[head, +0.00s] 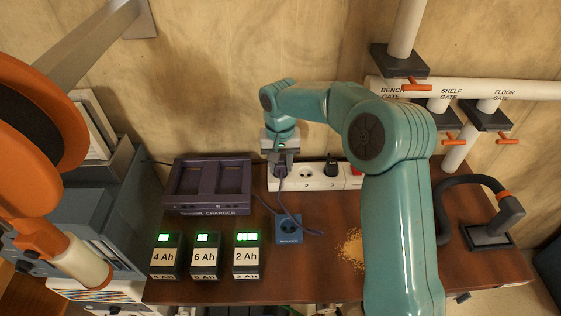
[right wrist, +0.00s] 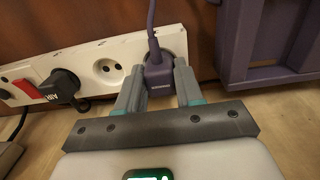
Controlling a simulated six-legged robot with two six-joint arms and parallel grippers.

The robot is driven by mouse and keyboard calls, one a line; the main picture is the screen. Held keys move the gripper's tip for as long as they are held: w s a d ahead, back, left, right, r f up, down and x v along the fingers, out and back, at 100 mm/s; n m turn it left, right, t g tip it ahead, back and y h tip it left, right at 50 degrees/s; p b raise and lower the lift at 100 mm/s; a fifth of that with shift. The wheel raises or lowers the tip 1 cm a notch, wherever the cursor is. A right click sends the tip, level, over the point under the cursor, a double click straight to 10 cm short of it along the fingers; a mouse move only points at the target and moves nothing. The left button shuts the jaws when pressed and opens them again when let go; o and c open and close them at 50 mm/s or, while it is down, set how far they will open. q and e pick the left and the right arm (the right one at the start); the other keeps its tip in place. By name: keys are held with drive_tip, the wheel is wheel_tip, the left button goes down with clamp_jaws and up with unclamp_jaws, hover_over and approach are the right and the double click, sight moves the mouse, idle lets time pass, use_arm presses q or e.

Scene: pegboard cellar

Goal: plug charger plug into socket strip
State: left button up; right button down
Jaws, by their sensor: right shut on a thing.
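The purple charger plug (head: 281,171) is between the fingers of my right gripper (head: 284,160), which is shut on it. The white socket strip (head: 317,184) stands along the back of the bench. The plug is at the strip's leftmost socket in the head view. In the right wrist view the plug (right wrist: 158,77) is in front of the rightmost round socket of the strip (right wrist: 115,50), between the fingertips of my gripper (right wrist: 158,85). Its pins are hidden, so I cannot tell how deep it sits. My left gripper is not in view.
A black plug (head: 331,166) occupies socket 3; socket 2 is empty. The purple charger (head: 207,187) stands left of the strip. A blue socket block (head: 288,229), battery packs (head: 205,256) and yellowish crumbs (head: 352,249) are in front. A hose (head: 462,184) stands right.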

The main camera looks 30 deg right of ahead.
sight(281, 162)
drive_tip(key=shift+f+b, duration=0.35)
drive_tip(key=shift+f, duration=0.3)
idle(0.9)
drive_tip(key=shift+r, duration=0.1)
idle(0.4)
drive_tip(key=shift+c, duration=0.8)
unclamp_jaws()
drive_tip(key=shift+r, duration=0.1)
drive_tip(key=shift+r+p, duration=2.8)
drive_tip(key=shift+r, duration=0.7)
